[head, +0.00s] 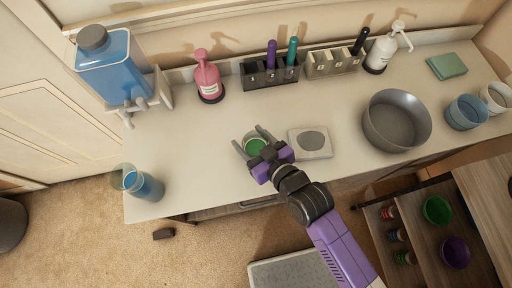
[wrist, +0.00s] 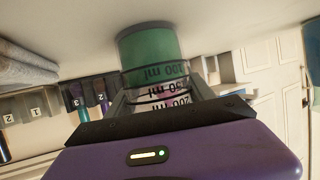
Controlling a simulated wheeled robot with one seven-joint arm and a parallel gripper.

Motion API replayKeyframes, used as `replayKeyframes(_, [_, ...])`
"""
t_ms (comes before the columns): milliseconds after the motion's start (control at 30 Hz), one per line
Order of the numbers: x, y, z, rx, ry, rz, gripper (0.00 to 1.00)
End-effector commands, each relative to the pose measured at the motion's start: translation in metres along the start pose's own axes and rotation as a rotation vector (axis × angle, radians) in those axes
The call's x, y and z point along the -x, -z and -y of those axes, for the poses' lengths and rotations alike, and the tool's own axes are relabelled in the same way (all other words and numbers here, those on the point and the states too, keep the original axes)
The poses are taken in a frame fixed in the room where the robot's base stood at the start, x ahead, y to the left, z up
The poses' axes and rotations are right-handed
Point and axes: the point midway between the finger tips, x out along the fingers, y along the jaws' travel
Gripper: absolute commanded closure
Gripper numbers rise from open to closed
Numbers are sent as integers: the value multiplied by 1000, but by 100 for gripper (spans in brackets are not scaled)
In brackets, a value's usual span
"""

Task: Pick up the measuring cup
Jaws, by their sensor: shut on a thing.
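The measuring cup (wrist: 148,52) is clear with dark ml markings and has a green part at its far end in the wrist view. I cannot tell whether the cup touches the counter.
A scale (head: 323,153) lies right of the gripper, and a grey bowl (head: 369,133) stands farther right. A pink pump bottle (head: 209,83) and numbered racks (head: 253,78) stand behind. A blue-filled dispenser (head: 108,72) is at back left.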

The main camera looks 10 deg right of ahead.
Motion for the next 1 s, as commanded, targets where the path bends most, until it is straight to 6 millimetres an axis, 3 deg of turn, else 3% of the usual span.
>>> replayKeyframes(267, [1,4,0,0,0,-3,90])
replayKeyframes(467, [8,21,0,1,-1,-5,90])
replayKeyframes(1000, [61,150,0,0,0,-7,90])
